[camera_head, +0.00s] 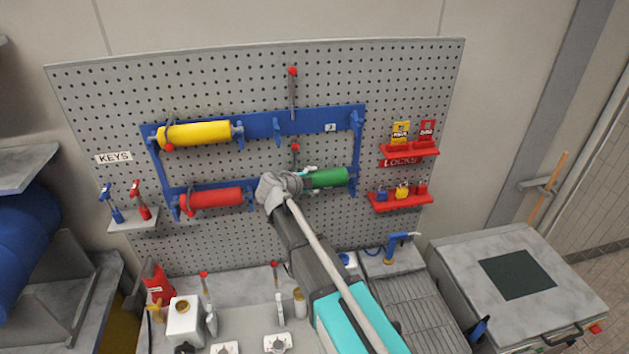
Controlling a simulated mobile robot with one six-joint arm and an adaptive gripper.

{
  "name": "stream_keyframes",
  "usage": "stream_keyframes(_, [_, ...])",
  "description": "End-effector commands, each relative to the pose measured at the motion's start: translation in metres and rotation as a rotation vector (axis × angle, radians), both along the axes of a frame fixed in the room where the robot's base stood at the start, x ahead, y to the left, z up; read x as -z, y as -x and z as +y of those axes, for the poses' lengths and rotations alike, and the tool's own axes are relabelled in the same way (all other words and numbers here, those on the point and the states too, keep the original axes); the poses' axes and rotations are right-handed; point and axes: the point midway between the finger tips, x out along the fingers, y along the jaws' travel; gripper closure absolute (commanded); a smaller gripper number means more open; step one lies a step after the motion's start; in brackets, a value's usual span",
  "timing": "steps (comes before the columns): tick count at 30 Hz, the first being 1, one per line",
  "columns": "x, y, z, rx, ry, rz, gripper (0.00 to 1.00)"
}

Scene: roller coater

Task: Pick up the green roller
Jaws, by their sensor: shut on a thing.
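The green roller (328,178) lies level at the lower right of the blue rack (262,124) on the pegboard. Its right end is at the rack's right-hand bracket. My gripper (305,182) is at the roller's left end and is shut on it. My wrist and arm hide that left end and part of the lower rack bar. The fingers are small and partly hidden in this view.
A yellow roller (195,134) and a red roller (212,198) sit on the rack's left side. Red lock shelves (402,202) are close on the right. A key shelf (133,222) is at left. Bottles and fittings crowd the bench below; a grey cabinet (512,275) stands at right.

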Motion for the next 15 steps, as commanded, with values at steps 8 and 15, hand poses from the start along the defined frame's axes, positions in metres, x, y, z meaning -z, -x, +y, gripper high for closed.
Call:
stream_keyframes(8, [-0.035, 0.000, 0.000, 0.000, 0.001, -0.001, 0.82])
stream_keyframes(15, [-0.043, 0.024, -0.008, -0.001, 0.001, 0.000, 0.82])
